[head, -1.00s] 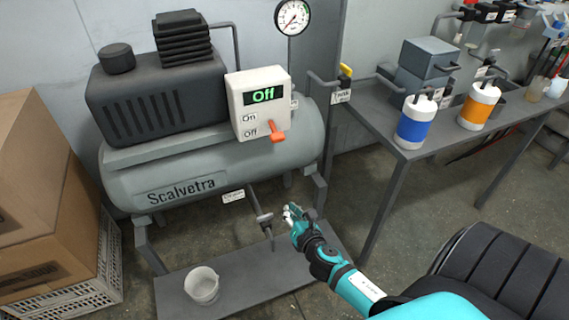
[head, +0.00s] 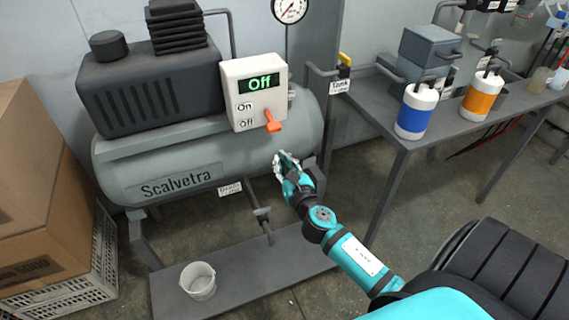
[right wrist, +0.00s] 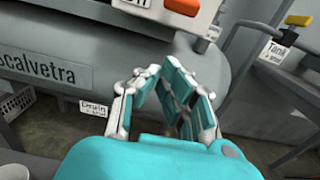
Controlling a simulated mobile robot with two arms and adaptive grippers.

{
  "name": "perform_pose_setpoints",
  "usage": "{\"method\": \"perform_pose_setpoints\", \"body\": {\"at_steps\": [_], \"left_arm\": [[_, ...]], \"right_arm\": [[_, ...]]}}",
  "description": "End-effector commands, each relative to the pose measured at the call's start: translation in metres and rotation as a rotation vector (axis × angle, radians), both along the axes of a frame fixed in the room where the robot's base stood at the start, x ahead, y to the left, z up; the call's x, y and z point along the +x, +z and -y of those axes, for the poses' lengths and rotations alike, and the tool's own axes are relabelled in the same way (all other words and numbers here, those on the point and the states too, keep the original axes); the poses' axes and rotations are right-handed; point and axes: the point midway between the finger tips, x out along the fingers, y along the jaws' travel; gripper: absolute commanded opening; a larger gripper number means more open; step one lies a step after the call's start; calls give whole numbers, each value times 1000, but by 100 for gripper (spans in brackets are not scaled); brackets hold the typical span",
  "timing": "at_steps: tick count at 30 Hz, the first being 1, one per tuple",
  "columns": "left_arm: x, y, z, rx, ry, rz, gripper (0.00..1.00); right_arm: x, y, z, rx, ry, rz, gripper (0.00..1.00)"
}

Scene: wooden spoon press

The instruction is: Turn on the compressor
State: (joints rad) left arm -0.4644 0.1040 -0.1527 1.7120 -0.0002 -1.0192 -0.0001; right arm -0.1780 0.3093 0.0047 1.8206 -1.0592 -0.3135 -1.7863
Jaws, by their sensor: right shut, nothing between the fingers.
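The grey compressor (head: 245,152) stands against the wall. Its white switch box (head: 241,100) has a green display reading "Off", with "On" and "Off" labels below it. An orange switch lever (head: 272,121) points down, level with the "Off" label. In the right wrist view the lever (right wrist: 183,6) is cut off at the top edge. My right gripper (head: 283,160) is shut and empty, below and slightly right of the lever, apart from it. Its fingers also show in the right wrist view (right wrist: 160,75), in front of the tank. My left gripper is not in view.
A drain valve (head: 262,213) hangs below the tank, and a white bucket (head: 198,281) stands on the base plate. A yellow-handled tank valve (head: 344,62) is at the right. A workbench (head: 400,138) with blue and orange bottles stands further right. Cardboard boxes (head: 25,190) are at left.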

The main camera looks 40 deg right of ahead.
Motion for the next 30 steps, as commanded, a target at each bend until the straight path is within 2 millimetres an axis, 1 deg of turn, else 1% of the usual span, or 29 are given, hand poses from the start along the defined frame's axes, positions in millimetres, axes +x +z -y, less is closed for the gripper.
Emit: {"method": "perform_pose_setpoints", "body": {"at_steps": [1, 7, 9, 10, 12, 15, 19, 24, 30], "left_arm": [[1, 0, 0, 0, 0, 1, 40], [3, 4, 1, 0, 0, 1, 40], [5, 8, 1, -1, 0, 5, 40], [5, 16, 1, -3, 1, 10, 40], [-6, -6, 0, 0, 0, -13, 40], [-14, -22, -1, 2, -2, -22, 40], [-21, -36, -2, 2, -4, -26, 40], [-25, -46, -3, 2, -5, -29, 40], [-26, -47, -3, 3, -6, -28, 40]], "right_arm": [[12, 2, 3, -1, -1, 3, 0], [51, 0, 12, 0, -1, 2, 0], [64, 0, 16, 1, -1, 2, 0], [59, 6, 14, 0, 0, 0, 0], [55, 15, 13, -1, 1, 0, 0], [52, 23, 13, 0, 1, -1, 0], [48, 33, 12, 1, 0, 0, 0], [46, 37, 11, 0, -1, -2, 0], [46, 37, 11, 0, 0, -2, 0]]}}
